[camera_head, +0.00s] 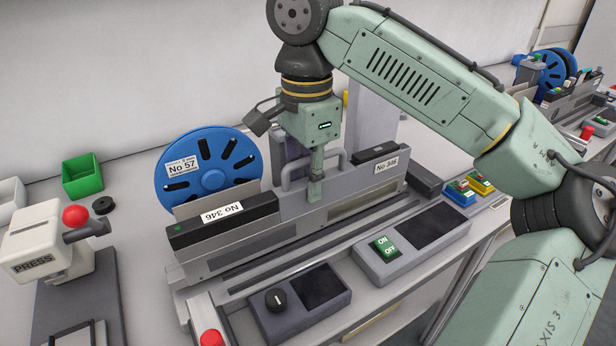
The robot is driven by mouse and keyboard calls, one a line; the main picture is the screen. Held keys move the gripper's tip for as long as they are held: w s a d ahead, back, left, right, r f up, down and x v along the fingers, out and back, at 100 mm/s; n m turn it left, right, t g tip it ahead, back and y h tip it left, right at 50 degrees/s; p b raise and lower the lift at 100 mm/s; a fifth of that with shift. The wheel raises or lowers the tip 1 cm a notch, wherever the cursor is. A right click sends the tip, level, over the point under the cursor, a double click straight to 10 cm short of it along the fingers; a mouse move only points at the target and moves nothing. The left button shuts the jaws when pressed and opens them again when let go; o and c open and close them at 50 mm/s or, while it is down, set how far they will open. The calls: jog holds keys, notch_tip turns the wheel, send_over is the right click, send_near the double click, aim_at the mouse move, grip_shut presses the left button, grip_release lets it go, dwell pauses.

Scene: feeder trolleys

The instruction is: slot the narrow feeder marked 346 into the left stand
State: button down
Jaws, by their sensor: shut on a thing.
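The narrow feeder marked 346 (292,218) is a long grey body with a dark block and a "No 346" label at its left end, and a second "No 346" label near its right end. My gripper (315,190) is shut on the feeder at its middle, by the grey handle. The left stand (262,282) is a long grey base with dark rails under the feeder. The feeder looks level and lengthwise along it. I cannot tell whether it is fully seated or slightly above. The fingertips' contact is partly hidden.
A blue reel marked No 57 (208,172) stands close behind the feeder. A press with a red knob (76,215) and a green bin (82,176) are at left. Control boxes (412,243) line the front. Another stand with blue reels (553,72) is far right.

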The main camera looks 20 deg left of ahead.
jog(key=shift+f, duration=0.1)
jog(key=shift+w+d+p, duration=0.75)
jog(key=shift+w+d, duration=0.1)
jog(key=shift+w, duration=0.25)
dwell(0.6)
jog(key=c, duration=1.4)
grip_release()
jog(key=shift+o, duration=0.2)
jog(key=shift+f, duration=0.1)
notch_tip(320, 180, up, 12)
jog(key=shift+a+r, duration=0.1)
